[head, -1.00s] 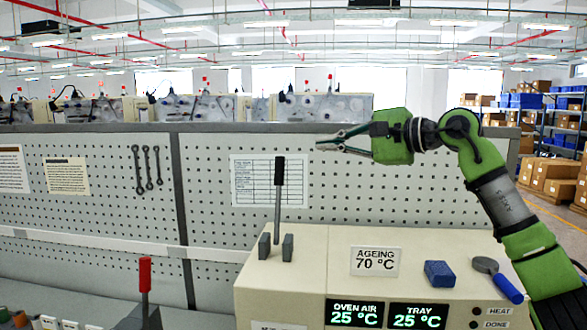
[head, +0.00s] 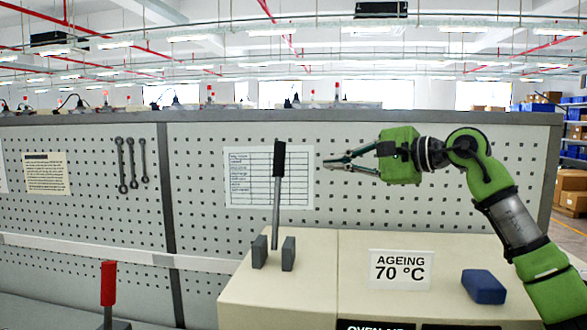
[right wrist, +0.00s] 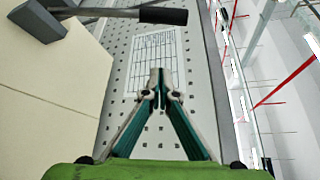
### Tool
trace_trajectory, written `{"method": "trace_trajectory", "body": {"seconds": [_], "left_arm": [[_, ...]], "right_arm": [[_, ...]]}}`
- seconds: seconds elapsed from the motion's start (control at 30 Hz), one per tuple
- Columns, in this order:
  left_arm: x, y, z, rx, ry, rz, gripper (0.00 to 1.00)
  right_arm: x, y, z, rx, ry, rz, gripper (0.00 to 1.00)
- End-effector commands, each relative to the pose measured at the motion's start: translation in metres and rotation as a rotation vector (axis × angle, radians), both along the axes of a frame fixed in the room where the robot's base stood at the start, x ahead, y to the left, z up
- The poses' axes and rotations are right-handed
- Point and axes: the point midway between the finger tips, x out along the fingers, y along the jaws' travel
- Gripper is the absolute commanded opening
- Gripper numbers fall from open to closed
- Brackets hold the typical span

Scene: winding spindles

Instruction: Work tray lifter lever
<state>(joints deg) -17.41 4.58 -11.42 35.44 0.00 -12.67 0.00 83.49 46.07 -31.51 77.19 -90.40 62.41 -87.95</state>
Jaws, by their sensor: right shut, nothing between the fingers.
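The lever with a black grip (head: 279,160) stands upright on a thin grey rod between two grey blocks (head: 288,254) on top of the cream ageing oven (head: 285,292). The lever also shows in the right wrist view (right wrist: 160,15), at the upper left, beside the fingers. My right gripper (head: 328,164) is shut and empty, level with the black grip and to its right, with a gap between them in the head view. In the right wrist view its fingertips (right wrist: 157,75) meet in front of the pegboard. My left gripper is not in view.
A red-handled lever (head: 108,283) stands at lower left. A blue block (head: 483,286) lies on the oven top, right of the ageing sign (head: 400,270). The pegboard (head: 200,190) with a paper chart and hung wrenches (head: 131,165) stands behind.

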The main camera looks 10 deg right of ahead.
Motion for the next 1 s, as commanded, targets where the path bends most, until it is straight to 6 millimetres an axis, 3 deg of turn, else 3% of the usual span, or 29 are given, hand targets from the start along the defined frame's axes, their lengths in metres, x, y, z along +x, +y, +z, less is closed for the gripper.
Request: {"method": "trace_trajectory", "body": {"seconds": [0.37,0.8,1.0], "left_arm": [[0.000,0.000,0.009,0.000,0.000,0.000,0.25],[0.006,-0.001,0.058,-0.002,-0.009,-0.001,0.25],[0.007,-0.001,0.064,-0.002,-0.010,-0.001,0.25]], "right_arm": [[0.010,0.009,0.001,0.000,0.002,0.002,0.00],[0.080,0.066,-0.011,0.002,0.003,0.003,0.00],[0.058,0.074,-0.006,-0.003,-0.002,0.001,0.00]]}}
